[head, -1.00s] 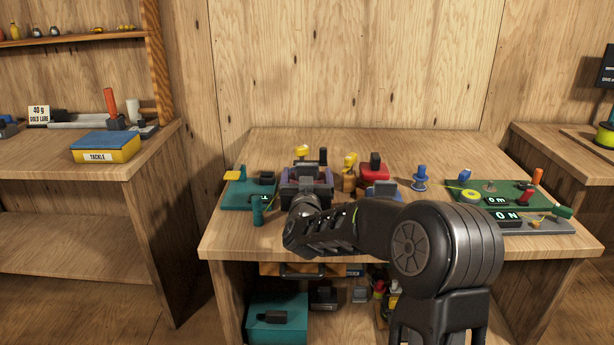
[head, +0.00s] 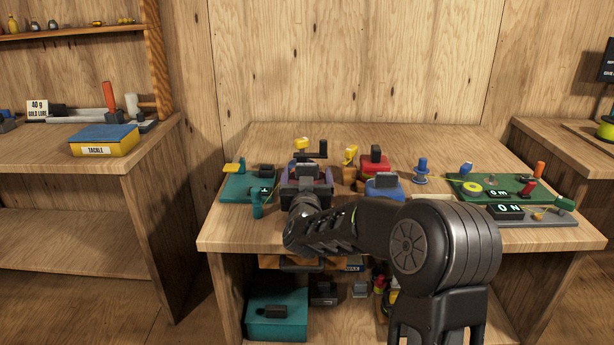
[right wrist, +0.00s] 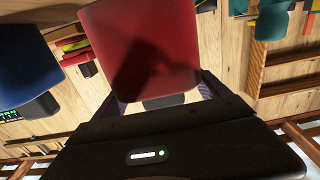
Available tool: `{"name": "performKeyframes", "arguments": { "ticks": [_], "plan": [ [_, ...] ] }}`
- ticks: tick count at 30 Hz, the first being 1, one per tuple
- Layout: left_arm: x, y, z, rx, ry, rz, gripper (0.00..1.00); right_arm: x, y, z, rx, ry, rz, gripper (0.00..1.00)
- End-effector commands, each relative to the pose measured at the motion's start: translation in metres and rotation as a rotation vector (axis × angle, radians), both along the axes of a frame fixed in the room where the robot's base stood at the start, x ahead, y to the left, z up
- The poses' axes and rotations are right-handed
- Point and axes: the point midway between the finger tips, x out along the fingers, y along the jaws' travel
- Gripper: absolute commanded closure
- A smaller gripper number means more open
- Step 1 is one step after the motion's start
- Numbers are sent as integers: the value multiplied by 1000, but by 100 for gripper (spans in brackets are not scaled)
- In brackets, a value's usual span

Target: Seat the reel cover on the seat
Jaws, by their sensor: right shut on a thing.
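My right gripper (head: 306,186) is over the left-middle of the bench, seen from behind. In the right wrist view its fingers (right wrist: 163,98) are shut on a small dark grip under a wide red cover (right wrist: 140,45), which I take as the reel cover. The cover fills the middle of that view, with a shadow across it. In the head view the gripper mostly hides the cover. I cannot make out the seat, or whether the cover touches anything below. A yellow knob (head: 302,144) and a black crank-like part (head: 322,150) show just behind the gripper. My left gripper is not in view.
Further right are a blue spool (head: 421,172) and a green board (head: 508,187). The bench's back is clear.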

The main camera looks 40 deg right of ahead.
Motion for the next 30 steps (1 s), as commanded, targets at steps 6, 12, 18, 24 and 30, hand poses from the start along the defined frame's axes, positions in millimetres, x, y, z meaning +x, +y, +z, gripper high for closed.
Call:
{"name": "performKeyframes", "arguments": {
  "ticks": [6,12,18,24,30],
  "plan": [
    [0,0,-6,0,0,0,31,0,0,-7,0,0,0,55],
    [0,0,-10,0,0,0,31,0,0,-12,0,0,0,55],
    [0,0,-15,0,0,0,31,0,0,-17,0,0,0,55],
    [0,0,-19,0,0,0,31,0,0,-22,0,0,0,55],
    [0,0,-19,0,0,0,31,0,0,-22,0,0,0,5]
  ]
}}
